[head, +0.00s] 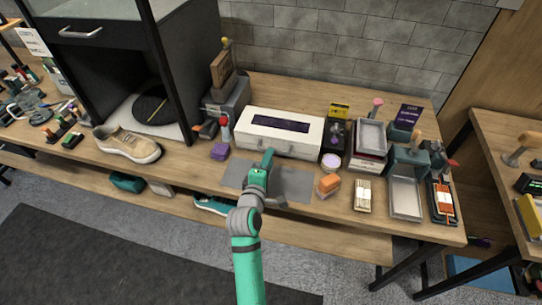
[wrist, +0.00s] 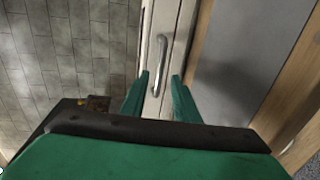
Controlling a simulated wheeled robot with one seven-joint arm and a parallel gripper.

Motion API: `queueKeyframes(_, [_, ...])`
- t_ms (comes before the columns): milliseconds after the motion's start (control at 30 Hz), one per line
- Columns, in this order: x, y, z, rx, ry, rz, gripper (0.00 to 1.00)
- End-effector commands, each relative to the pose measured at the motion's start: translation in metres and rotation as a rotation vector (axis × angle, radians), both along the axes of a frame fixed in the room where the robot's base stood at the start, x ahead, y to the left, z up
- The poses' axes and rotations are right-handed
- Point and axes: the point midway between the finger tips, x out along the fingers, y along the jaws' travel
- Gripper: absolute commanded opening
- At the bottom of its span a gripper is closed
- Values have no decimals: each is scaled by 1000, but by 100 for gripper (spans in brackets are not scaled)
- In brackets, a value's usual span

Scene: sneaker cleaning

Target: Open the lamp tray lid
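The lamp tray looks to be the white box (head: 300,142) with a dark window in its top, in the middle of the bench; its lid appears closed. In the wrist view, a curved metal handle (wrist: 158,62) stands on the pale front face. My gripper (head: 268,157) is at the front of the box, hiding part of it in the head view. In the wrist view, my gripper (wrist: 161,76) is open, its two green fingers apart and pointing at the handle. The handle lies between the fingertips' lines; I see no contact.
A grey mat (head: 290,183) lies in front of the box.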

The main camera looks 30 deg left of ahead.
Motion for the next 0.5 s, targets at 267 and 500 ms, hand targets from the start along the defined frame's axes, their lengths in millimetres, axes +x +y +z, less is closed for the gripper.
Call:
queueKeyframes(267, [23, 4, -5, 0, 0, -3, 28])
queueKeyframes(500, [24, 5, -5, 0, 0, -2, 28])
